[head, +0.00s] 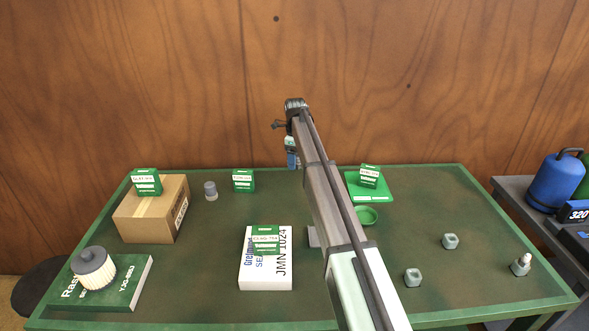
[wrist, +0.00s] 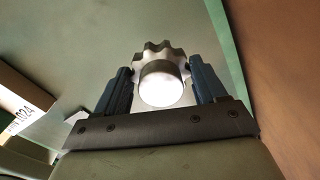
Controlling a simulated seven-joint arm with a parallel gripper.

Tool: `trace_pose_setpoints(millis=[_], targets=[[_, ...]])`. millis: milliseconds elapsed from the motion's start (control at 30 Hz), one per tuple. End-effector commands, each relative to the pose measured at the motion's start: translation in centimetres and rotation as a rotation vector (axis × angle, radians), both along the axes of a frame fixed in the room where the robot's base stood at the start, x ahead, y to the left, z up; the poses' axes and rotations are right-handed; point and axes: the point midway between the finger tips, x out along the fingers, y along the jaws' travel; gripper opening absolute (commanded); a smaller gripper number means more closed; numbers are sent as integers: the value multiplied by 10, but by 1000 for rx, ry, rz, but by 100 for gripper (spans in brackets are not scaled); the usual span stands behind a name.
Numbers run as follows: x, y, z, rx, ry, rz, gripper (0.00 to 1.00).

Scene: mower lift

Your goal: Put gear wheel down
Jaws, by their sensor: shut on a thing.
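The gear wheel (wrist: 162,84) is grey metal with rounded teeth and a bright round hub facing the wrist camera. My gripper (wrist: 160,78) is shut on it, with one blue finger on each side. In the head view my gripper (head: 291,158) hangs with its blue fingers downward, over the back part of the green table (head: 215,225). I cannot make out the gear wheel in the head view.
A white box (head: 254,273) with a green box (head: 266,238) lies at the front middle. A cardboard box (head: 146,222) and a filter (head: 94,270) stand left. Small grey pieces (head: 413,278) stand front right.

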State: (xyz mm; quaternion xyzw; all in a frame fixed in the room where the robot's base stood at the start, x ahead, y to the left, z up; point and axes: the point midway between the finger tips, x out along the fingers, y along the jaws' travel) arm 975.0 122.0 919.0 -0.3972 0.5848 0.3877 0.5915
Motion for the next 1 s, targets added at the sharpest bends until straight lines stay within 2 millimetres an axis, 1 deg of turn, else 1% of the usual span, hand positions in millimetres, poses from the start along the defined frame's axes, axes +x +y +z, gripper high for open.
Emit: trace_pose_setpoints(millis=[33, 100, 267, 367, 433, 567, 667, 800, 867, 967, 1000], targets=[[1, 0, 6, 1, -1, 0, 27], [0, 0, 11, 0, 0, 0, 27], [-1, 1, 17, 0, 1, 3, 27], [-8, 10, 17, 0, 1, 26, 27], [-17, 22, 18, 0, 1, 60, 27], [-45, 58, 18, 1, 1, 164, 27], [-73, 92, 19, 0, 1, 270, 27], [-115, 137, 20, 0, 1, 425, 27], [-134, 155, 20, -1, 1, 492, 27], [-167, 184, 21, 0, 2, 605, 27], [-181, 195, 21, -1, 2, 652, 27]])
